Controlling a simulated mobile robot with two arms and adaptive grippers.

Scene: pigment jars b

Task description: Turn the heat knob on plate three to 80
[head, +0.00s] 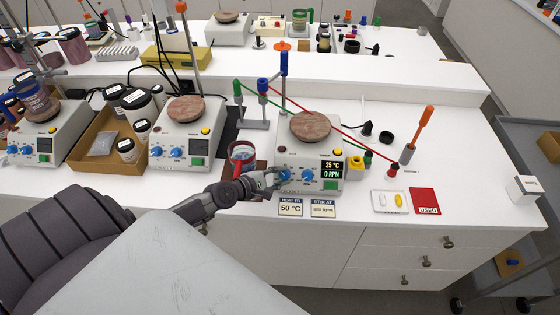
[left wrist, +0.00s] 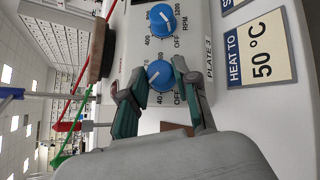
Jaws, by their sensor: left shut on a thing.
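Plate three (head: 290,158) is a white hotplate with a round brown top, marked PLATE-3 in the left wrist view (left wrist: 204,40). Its display (head: 332,169) reads 25 °C and 0 RPM. The blue heat knob (head: 285,175) is the left one on its front; it also shows in the left wrist view (left wrist: 161,74), with a white pointer line. My left gripper (head: 276,179) is at this knob, its two fingers (left wrist: 158,88) closed on the knob's sides. The blue stir knob (left wrist: 162,20) beside it is free. My right gripper is out of view.
A card (head: 290,208) in front reads HEAT TO 50 °C, beside a stir card (head: 323,208). A glass beaker (head: 242,153) stands left of the plate, close to my left wrist. A yellow piece (head: 355,162) is at its right. Another hotplate (head: 187,143) stands further left.

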